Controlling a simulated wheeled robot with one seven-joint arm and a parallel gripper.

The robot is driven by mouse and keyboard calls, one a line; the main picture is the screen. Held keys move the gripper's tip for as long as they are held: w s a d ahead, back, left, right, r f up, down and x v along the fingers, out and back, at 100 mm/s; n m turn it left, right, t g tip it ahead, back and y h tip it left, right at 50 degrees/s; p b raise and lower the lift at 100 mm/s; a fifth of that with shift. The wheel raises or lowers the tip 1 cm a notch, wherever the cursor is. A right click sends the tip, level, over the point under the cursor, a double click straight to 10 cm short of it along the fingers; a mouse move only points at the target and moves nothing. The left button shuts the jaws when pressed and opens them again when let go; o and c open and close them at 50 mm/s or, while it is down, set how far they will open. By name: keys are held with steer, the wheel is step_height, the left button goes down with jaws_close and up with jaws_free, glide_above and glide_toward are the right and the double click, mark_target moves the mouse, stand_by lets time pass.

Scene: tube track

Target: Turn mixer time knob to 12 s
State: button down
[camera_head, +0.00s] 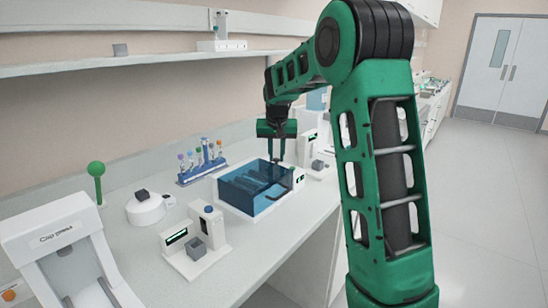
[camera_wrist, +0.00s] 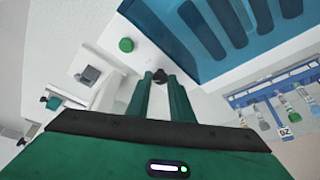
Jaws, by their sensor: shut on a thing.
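The mixer is a white box (camera_head: 228,204) with a see-through blue lid, standing on the bench below my gripper (camera_head: 276,158). In the wrist view its blue lid (camera_wrist: 222,28) fills the upper right, with dark slots under it. My gripper (camera_wrist: 160,78) is shut on a small dark knob (camera_wrist: 160,73) on the mixer's white panel. A round green knob (camera_wrist: 126,45) sits on the same panel, apart from the fingers. The fingers cover part of the dark knob, and I cannot read its setting or any scale.
A rack of tubes (camera_head: 201,165) stands behind the mixer on the left. White devices with grey blocks stand in front (camera_head: 195,243) and behind (camera_head: 318,160). A round white device (camera_head: 146,208), a green ball on a post (camera_head: 96,169) and a cap press (camera_head: 65,238) are further left.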

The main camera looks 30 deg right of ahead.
steer(key=shift+w+a, duration=0.1)
steer(key=c, duration=1.6)
jaws_free()
steer(key=v, duration=1)
steer(key=shift+s+r, duration=0.2)
steer(key=shift+r, duration=0.1)
steer(key=s+a+f+g+y, duration=0.1)
steer(key=s+f, duration=0.4)
steer(key=s, duration=0.9)
steer(key=s+a+f+g, duration=0.1)
steer(key=s+f, duration=0.3)
steer(key=s, duration=1)
steer(key=s+a+f+g+y, duration=0.1)
steer(key=s+a+f, duration=0.2)
steer(key=s, duration=1.2)
steer(key=shift+a+f+g+y, duration=0.1)
steer(key=shift+f+g+y, duration=0.05)
steer(key=shift+f, duration=0.5)
steer(key=shift+a+f+g+y, duration=0.15)
steer(key=shift+f, duration=0.55)
